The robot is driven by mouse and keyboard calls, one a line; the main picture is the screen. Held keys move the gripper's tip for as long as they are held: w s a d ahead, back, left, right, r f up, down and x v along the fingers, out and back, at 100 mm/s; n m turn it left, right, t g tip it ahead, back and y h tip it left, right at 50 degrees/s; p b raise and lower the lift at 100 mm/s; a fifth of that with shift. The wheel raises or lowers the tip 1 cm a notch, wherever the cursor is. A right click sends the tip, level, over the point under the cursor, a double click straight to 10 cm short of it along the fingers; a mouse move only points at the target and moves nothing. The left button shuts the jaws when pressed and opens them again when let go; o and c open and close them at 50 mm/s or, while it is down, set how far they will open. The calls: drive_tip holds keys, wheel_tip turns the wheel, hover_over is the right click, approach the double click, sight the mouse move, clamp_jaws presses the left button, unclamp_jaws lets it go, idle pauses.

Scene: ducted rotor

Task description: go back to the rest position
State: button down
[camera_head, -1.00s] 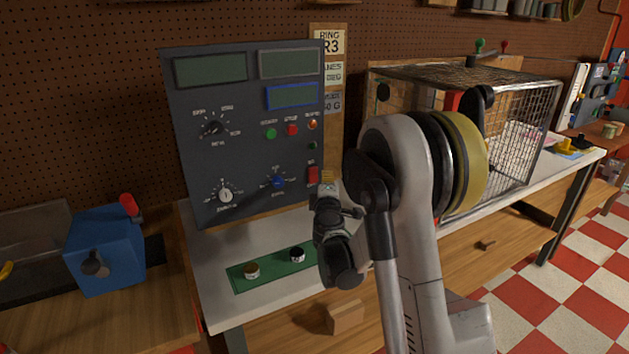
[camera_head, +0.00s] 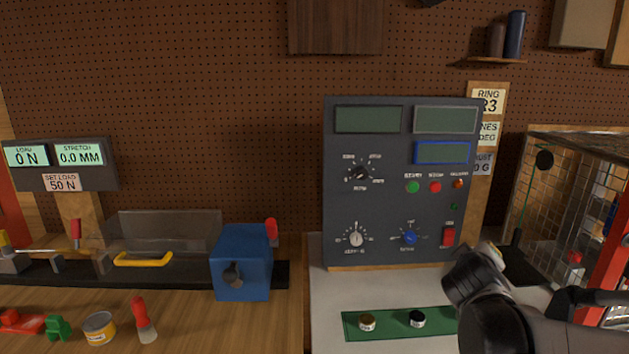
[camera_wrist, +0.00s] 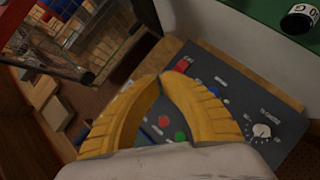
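My gripper (camera_wrist: 161,78) shows in the wrist view as two yellow ribbed fingers with their tips together and nothing between them. Behind the fingers is the dark control panel (camera_wrist: 222,95), seen tilted, and no contact with it shows. In the head view my gripper is at the lower right, in front of the panel's lower right corner; its fingertips are hard to make out there. The control panel (camera_head: 385,215) stands upright with dark, blank displays, knobs, coloured buttons and a red switch (camera_head: 448,235).
A green strip (camera_head: 390,322) with two small jars lies before the panel. A mesh cage (camera_head: 570,190) stands at right. At left are a blue block (camera_head: 240,262), a clear guard (camera_head: 165,235), lit readouts (camera_head: 60,155) and a small can (camera_head: 99,327). Some worktop before the panel is clear.

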drive_tip(key=s+a+f+m+g+y, duration=0.2)
drive_tip(key=s+a, duration=0.6)
drive_tip(key=s, duration=0.4)
drive_tip(key=s+a+f+m+g+y, duration=0.2)
drive_tip(key=s+a+f+y, duration=0.3)
drive_tip(key=s+a, duration=0.4)
drive_tip(key=s+f, duration=0.1)
drive_tip(key=s, duration=0.2)
drive_tip(key=shift+g, duration=0.4)
drive_tip(key=shift+f, duration=0.1)
